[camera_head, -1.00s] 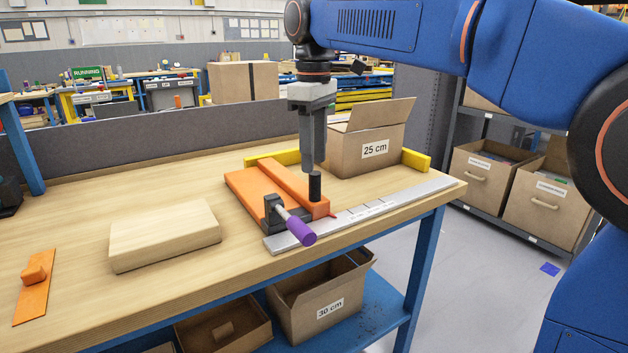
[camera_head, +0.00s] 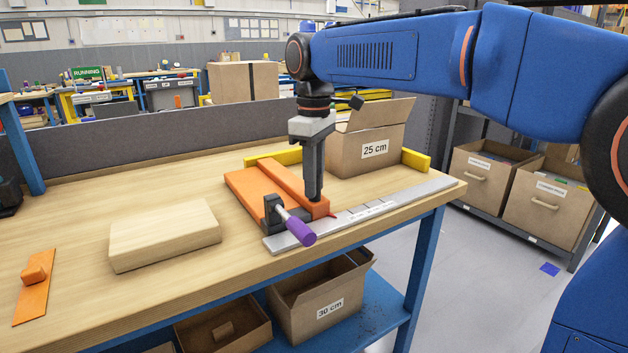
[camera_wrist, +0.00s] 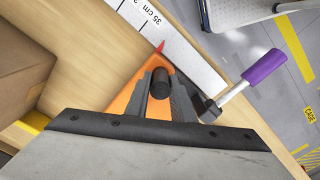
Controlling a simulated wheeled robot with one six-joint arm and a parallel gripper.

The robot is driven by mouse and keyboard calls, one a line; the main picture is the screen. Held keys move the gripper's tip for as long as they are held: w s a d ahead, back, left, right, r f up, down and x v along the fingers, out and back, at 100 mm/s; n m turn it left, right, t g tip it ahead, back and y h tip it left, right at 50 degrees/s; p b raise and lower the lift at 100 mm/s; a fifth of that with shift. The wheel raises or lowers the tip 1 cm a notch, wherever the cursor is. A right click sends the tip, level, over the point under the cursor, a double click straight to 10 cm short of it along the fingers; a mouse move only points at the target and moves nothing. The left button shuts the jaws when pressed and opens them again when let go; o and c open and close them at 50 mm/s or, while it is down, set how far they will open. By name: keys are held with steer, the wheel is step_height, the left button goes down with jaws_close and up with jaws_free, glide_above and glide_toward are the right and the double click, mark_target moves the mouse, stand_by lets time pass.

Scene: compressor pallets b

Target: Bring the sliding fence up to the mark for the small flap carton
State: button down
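The orange sliding fence (camera_head: 285,185) lies across the near part of the table, with a clamp and purple handle (camera_head: 298,229) at its front end. Its red pointer (camera_wrist: 160,46) lies by the metal scale (camera_head: 390,203), near the "35 cm" label in the wrist view. My gripper (camera_head: 314,195) is down at the fence's front end. In the wrist view its fingers (camera_wrist: 163,95) stand either side of the black post (camera_wrist: 160,80) and look open. The open-flap carton labelled "25 cm" (camera_head: 372,150) stands to the right of the fence, apart from it.
A yellow rail (camera_head: 416,160) runs behind the fence and carton. A wooden block (camera_head: 165,234) and an orange plate with a knob (camera_head: 35,285) lie on the left. A "30 cm" carton (camera_head: 325,306) sits on the shelf below. Table between fence and carton is clear.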

steer(key=w+d, duration=0.2)
steer(key=d, duration=0.2)
steer(key=w+d, duration=0.3)
steer(key=d, duration=0.1)
steer(key=w+d, duration=0.2)
steer(key=d, duration=0.2)
steer(key=shift+w+d, duration=0.15)
steer(key=shift+d, duration=0.1)
steer(key=c, duration=1.5)
jaws_free()
steer(key=shift+c, duration=0.2)
step_height(320, 180, up, 18)
steer(key=shift+f, duration=0.25)
steer(key=s+d+f+m+t, duration=0.1)
steer(key=s+d+f+m, duration=0.3)
steer(key=s+f, duration=0.6)
steer(key=s+d+f+m+t, duration=0.2)
steer(key=s+d+f+m, duration=0.2)
steer(key=s+f, duration=0.7)
steer(key=s+d+f+m+t, duration=0.1)
steer(key=s+d+f+m, duration=0.3)
steer(key=s+f, duration=0.7)
step_height(320, 180, down, 4)
steer(key=shift+d+f+m+t, duration=0.1)
steer(key=shift+d+m+t, duration=0.3)
steer(key=shift+d, duration=0.8)
